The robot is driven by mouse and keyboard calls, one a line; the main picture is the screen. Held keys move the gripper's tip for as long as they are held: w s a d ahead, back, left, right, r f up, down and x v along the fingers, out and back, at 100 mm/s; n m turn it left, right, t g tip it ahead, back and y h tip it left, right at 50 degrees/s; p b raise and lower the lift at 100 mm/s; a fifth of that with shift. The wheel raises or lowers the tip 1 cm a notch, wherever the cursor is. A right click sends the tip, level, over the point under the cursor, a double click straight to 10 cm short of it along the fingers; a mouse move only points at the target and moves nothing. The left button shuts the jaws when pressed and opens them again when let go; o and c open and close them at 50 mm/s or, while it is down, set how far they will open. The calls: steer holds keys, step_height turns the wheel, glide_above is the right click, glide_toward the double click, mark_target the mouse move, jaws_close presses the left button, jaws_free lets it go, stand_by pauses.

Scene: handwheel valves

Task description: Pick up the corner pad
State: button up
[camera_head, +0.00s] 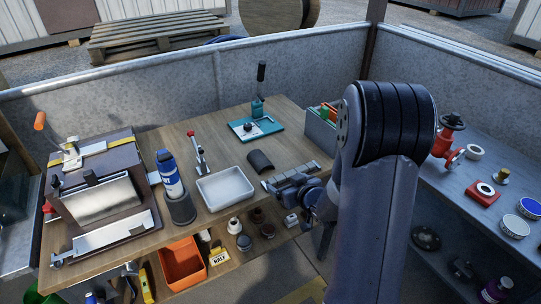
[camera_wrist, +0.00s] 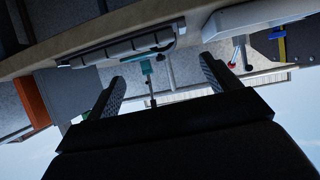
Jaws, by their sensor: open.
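The corner pad seems to be the dark, curved pad (camera_head: 260,162) lying on the wooden workbench (camera_head: 228,150), right of the white tray, in the head view. I cannot make it out in the wrist view. My gripper (camera_wrist: 161,68) is open, its two dark fingers spread wide with nothing seen between them but distant background. The wrist view is upside down and looks low across the bench edge. In the head view my arm stands right of the pad and I cannot clearly make out my fingers. My gripper is apart from the pad.
The white tray (camera_head: 225,188) sits left of the pad. A ridged grey bar (camera_head: 291,174) lies at its right. A teal-based lever device (camera_head: 256,127) stands behind, and a red-tipped lever (camera_head: 198,152) at back left. A grey bin (camera_head: 319,130) is at back right.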

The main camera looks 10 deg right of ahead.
steer(key=w, duration=0.1)
glide_toward(271, 173)
steer(key=w, duration=0.1)
steer(key=w+a, duration=0.1)
steer(key=shift+w+a+y, duration=0.3)
steer(key=shift+p+x, duration=0.3)
steer(key=shift+x, duration=2.1)
steer(key=shift+f, duration=0.2)
steer(key=shift+s, duration=0.1)
steer(key=shift+c, duration=0.2)
